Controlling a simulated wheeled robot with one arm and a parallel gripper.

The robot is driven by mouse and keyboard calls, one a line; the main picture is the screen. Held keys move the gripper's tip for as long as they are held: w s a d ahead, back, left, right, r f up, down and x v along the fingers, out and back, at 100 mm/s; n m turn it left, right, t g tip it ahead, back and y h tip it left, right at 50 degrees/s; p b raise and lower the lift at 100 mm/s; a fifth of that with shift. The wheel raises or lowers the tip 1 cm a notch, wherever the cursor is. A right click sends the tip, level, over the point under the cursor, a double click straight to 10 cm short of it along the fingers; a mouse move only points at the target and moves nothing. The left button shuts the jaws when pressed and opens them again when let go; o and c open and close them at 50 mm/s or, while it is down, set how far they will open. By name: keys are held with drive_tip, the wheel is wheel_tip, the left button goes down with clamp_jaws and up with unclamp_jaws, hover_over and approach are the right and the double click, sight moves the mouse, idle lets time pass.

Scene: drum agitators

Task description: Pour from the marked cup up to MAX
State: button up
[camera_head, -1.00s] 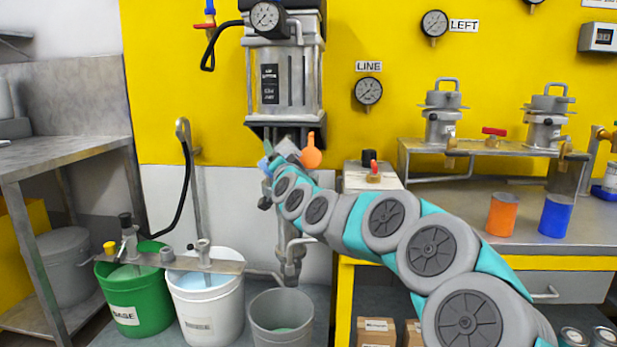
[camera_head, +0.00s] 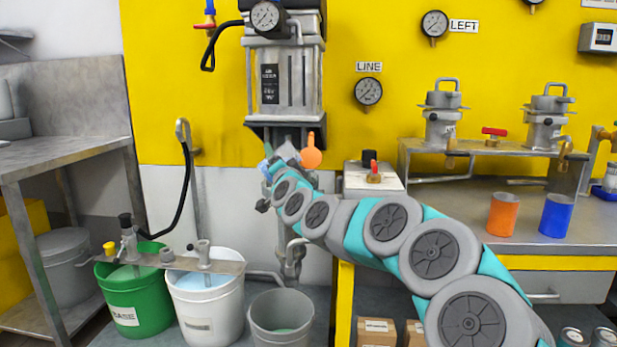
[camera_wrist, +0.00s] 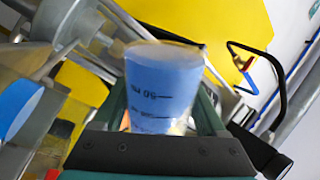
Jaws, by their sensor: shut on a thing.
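My gripper (camera_head: 276,167) is in front of the drum agitator's lower shaft, below the grey motor unit. It is shut on a clear bluish measuring cup (camera_wrist: 162,85) with dark graduation lines and a "50" mark that reads upside down in the wrist view. The cup fills the middle of that view between the two fingers. In the head view the cup is small and partly hidden by my gripper. I cannot tell its liquid level or a MAX line.
A green bucket (camera_head: 148,302), a white bucket with pale blue liquid (camera_head: 207,310) and a grey bucket (camera_head: 282,322) stand below. Metal pots (camera_head: 443,125) stand on a raised shelf at right.

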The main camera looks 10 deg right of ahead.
drive_tip(key=shift+f+m, duration=0.25)
drive_tip(key=shift+m, duration=0.05)
idle(0.4)
drive_tip(key=shift+f+m+h, duration=0.25)
drive_tip(key=shift+m+h, duration=0.05)
drive_tip(key=shift+m, duration=0.7)
idle(1.7)
drive_tip(key=shift+d+r+m, duration=0.1)
drive_tip(key=shift+r+m, duration=0.05)
drive_tip(key=shift+m, duration=0.25)
idle(0.8)
